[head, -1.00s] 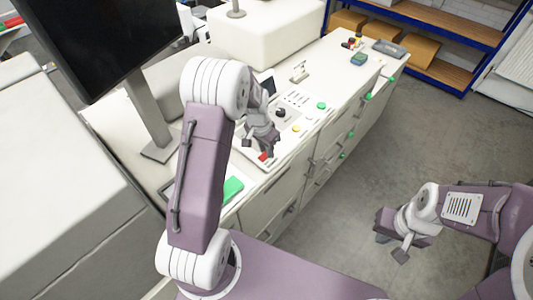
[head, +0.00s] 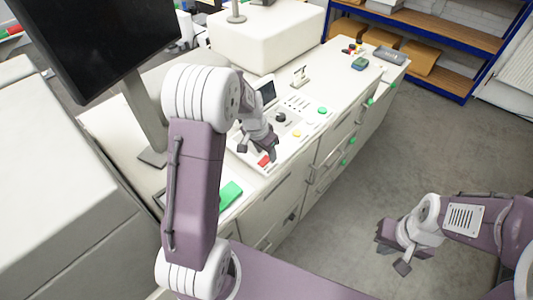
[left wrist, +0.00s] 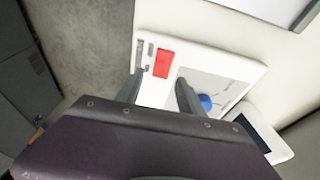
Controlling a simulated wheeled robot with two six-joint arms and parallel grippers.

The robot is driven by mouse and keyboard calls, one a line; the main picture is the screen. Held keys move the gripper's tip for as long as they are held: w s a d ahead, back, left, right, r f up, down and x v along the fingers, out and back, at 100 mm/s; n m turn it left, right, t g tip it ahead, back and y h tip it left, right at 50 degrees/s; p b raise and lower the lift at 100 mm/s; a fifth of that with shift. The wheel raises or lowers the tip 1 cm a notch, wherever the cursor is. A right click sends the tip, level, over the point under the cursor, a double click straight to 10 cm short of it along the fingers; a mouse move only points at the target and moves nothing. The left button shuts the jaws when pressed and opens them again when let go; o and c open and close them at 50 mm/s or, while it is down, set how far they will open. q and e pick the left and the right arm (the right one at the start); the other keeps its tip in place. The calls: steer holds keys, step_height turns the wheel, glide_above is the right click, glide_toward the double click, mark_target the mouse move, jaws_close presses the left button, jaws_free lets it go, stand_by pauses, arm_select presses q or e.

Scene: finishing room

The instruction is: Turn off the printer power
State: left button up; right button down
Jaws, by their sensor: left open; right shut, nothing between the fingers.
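The printer's white control panel (head: 285,143) is on top of the long white cabinet. A red switch (head: 264,160) sits at its near end; it also shows in the left wrist view (left wrist: 164,63) as a red rectangle on the white panel. My left gripper (head: 257,150) is open above this end of the panel. In the left wrist view, its fingers (left wrist: 160,92) straddle the line below the red switch, with nothing visible between them. Whether they touch the panel I cannot tell. My right gripper (head: 393,255) is shut and empty, above the floor at the right.
A dark monitor (head: 95,45) stands at the left. A green item (head: 230,194) lies near the cabinet's front edge. The floor at the right is clear.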

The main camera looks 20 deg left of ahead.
mark_target(262, 162)
arm_select(q)
steer(key=b+v, duration=0.1)
steer(key=v, duration=0.6)
steer(key=shift+r, duration=0.4)
